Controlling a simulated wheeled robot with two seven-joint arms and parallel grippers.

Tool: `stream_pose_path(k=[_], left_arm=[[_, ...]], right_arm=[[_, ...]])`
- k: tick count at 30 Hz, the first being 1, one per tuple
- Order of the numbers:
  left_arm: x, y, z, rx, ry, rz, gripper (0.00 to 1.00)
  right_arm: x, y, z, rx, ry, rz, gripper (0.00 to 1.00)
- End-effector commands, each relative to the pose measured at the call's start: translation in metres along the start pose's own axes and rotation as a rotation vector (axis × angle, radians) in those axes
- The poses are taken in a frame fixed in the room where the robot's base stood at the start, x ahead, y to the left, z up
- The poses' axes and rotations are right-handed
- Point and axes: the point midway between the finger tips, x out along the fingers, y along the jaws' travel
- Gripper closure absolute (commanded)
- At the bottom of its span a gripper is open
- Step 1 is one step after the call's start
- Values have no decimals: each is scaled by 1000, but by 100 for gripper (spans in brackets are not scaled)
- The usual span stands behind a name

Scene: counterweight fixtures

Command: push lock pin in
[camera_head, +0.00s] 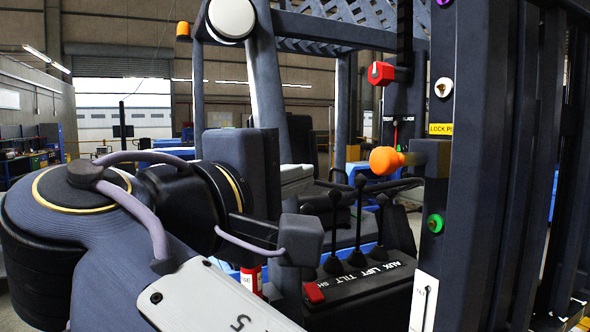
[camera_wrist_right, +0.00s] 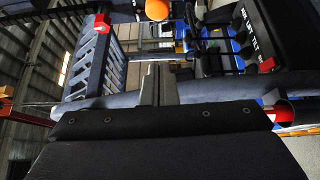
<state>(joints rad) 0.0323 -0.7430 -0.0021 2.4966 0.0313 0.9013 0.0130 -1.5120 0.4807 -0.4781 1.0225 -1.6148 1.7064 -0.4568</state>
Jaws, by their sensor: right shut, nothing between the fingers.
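The lock pin's orange round knob (camera_head: 385,160) sticks out to the left from a grey bracket (camera_head: 431,157) on the dark upright post. A yellow lock pin label (camera_head: 441,129) is just above it. The knob also shows at the top edge of the right wrist view (camera_wrist_right: 157,9). My right gripper (camera_head: 300,240) is left of and below the knob, apart from it. In the right wrist view its grey fingers (camera_wrist_right: 158,84) are together and empty. How deep the pin sits is hidden inside the bracket. My left gripper is not in view.
Several black levers (camera_head: 357,225) rise from a console behind and right of my gripper. A red cylinder (camera_head: 251,280) stands low.

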Motion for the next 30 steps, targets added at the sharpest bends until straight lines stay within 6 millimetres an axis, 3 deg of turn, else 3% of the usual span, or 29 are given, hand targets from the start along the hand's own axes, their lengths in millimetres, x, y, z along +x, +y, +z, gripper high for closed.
stream_pose_path(k=[13, 21, 30], left_arm=[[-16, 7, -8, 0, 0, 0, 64], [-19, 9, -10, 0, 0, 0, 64], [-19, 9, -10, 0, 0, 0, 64]], right_arm=[[92, 2, 1, -1, -5, -2, 100], [114, 1, 25, 2, 1, -1, 100], [117, 0, 28, 1, 0, 0, 100]])
